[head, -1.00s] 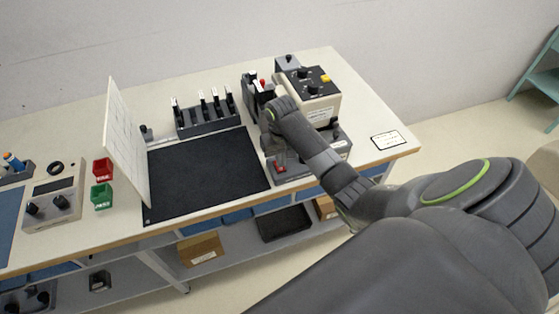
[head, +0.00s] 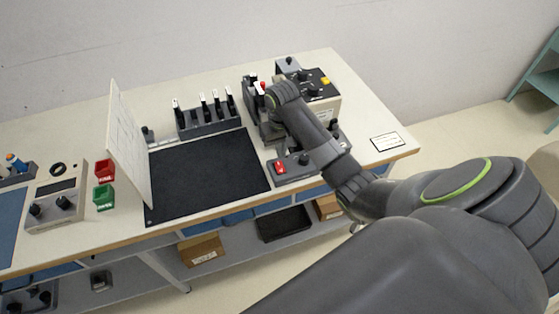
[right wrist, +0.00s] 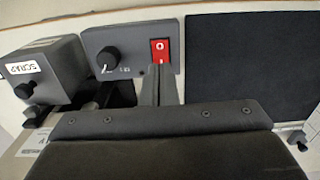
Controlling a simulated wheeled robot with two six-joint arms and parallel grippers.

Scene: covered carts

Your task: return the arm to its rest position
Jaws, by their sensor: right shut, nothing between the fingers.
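My right arm (head: 320,148) reaches in from the right over the table, dark grey with a green ring. Its wrist is above the grey device at the table's right part. My right gripper (right wrist: 158,88) shows in the right wrist view as two dark fingers, shut and empty. The fingers appear just in front of a grey control panel (right wrist: 105,40) with a black knob and a red rocker switch (right wrist: 161,50). The switch also shows in the head view (head: 280,167), clear of the wrist. In the head view the fingers are mostly hidden. My left gripper is not in view.
A black mat (head: 205,175) lies left of the arm, with a white upright board (head: 127,145) at its left edge. A dark rack (head: 208,122) stands behind it. A box labelled SCRAP (right wrist: 40,70) is close to the gripper. A beige box (head: 325,105) stands behind the wrist.

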